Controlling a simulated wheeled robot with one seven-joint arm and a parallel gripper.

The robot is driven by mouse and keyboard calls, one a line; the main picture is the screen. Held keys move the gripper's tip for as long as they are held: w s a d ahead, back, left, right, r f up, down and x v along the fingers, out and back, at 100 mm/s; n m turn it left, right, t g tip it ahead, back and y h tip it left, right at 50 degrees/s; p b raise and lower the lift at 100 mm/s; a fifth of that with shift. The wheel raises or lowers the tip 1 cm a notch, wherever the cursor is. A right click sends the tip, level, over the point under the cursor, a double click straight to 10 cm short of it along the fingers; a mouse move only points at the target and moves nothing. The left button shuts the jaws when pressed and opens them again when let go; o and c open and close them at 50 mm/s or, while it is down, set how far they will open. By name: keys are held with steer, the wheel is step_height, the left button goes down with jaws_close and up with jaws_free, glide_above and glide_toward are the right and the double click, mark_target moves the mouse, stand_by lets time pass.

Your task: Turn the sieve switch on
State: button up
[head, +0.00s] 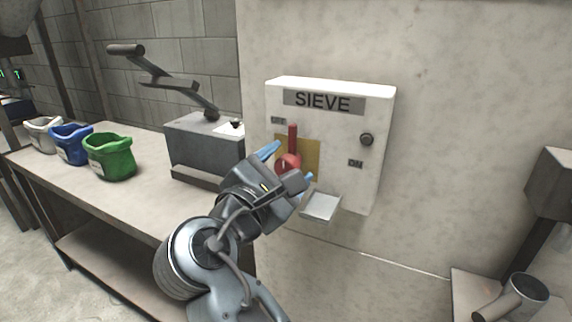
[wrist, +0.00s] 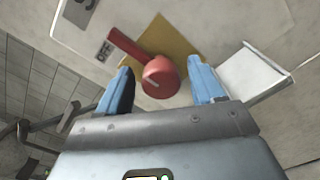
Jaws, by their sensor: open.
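The sieve switch box (head: 376,115) is a white panel on the wall with a "SIEVE" label. Its red rotary switch (head: 292,142) sits on a yellow plate (head: 312,150), with the handle pointing up. My gripper (head: 290,162) is open in front of the switch. In the wrist view the red switch hub (wrist: 160,77) shows between and beyond the blue fingertips (wrist: 160,76), with no clear contact. The handle (wrist: 125,45) slants up left.
A round dark knob (head: 366,139) is on the box's right side. A pale flap (head: 320,206) juts out below the box, close to my gripper. A bench (head: 130,185) at left holds a lever machine (head: 200,145) and green (head: 110,157), blue (head: 71,145) and white (head: 42,134) bags.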

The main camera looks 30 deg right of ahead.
steer(key=shift+w+d, duration=0.1)
steer(key=shift+d, duration=0.1)
steer(key=c, duration=1)
steer(key=shift+c, duration=0.2)
